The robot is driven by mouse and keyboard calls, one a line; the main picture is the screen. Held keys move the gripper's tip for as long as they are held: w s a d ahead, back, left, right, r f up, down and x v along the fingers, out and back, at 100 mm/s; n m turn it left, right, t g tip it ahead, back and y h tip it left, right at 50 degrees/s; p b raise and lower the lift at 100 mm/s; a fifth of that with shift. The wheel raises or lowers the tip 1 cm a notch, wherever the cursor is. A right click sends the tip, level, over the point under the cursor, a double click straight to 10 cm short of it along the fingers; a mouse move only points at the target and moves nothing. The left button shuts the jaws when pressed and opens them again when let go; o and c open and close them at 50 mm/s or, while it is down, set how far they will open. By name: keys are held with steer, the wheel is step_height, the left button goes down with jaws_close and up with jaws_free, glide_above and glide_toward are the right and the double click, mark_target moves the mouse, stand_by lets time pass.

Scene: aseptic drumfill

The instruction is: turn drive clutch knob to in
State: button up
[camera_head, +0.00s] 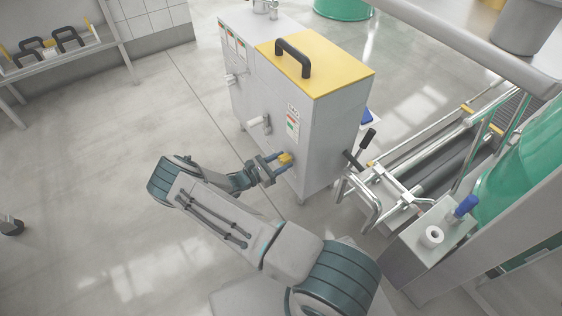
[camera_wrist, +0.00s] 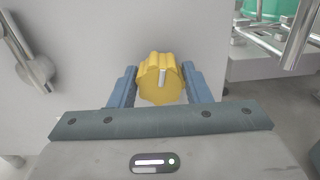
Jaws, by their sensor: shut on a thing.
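The drive clutch knob (camera_wrist: 160,80) is a yellow lobed knob with a pale pointer line on its face. The line stands nearly upright in the wrist view. The knob sits on the front face of a grey cabinet (camera_head: 331,133), low down, and shows small in the head view (camera_head: 286,158). My gripper (camera_wrist: 161,84) has one blue finger on each side of the knob and is shut on it. No position marks around the knob are readable.
The cabinet has a yellow lid (camera_head: 325,68) with a black handle. A black-gripped lever (camera_head: 362,145) and bent metal pipes (camera_head: 365,205) stand right of the cabinet.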

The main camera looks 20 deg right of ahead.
steer(key=m, duration=0.4)
steer(key=shift+f+m, duration=0.1)
steer(key=shift+m, duration=0.2)
steer(key=m, duration=0.3)
steer(key=shift+s+m, duration=0.1)
steer(key=shift+m, duration=0.2)
steer(key=m, duration=0.4)
steer(key=shift+f, duration=0.1)
steer(key=shift+m, duration=1.5)
steer(key=o, duration=1)
steer(key=s+a+p, duration=0.1)
steer(key=a, duration=0.8)
steer(key=s+a+p, duration=0.1)
steer(key=a, duration=0.3)
steer(key=shift+s+a+p, duration=0.25)
steer(key=shift+s+p, duration=0.05)
steer(key=shift+s, duration=0.05)
